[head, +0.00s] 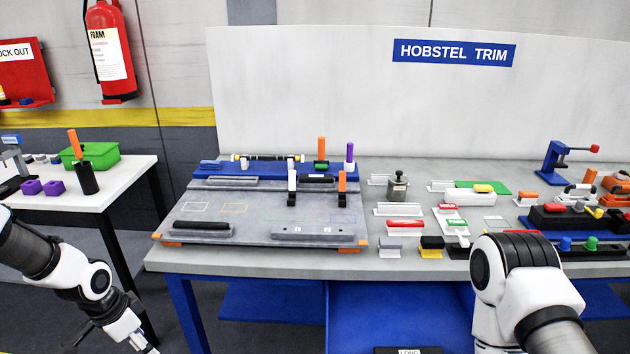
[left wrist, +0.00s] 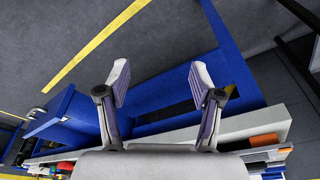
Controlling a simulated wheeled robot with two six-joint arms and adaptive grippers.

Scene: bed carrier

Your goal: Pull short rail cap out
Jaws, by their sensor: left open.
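The grey carrier plate (head: 260,215) lies on the table and holds dark and light bars. A long black bar (head: 202,226) is at its front left and a shorter dark bar (head: 318,178) at its back right. I cannot tell which part is the short rail cap. My left gripper (left wrist: 160,82) is open and empty in the left wrist view, with its fingers well apart, above the floor and beside the blue table frame. In the head view the left arm is low at the left, off the table. My right arm is at the front right; its gripper is not visible.
The table (head: 200,258) carries several small parts and white holders right of the plate. Orange-handled (head: 321,148) and purple-handled (head: 350,153) tools stand at its back. A white side table (head: 115,185) with a green bin (head: 95,155) is at left, across a floor gap.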

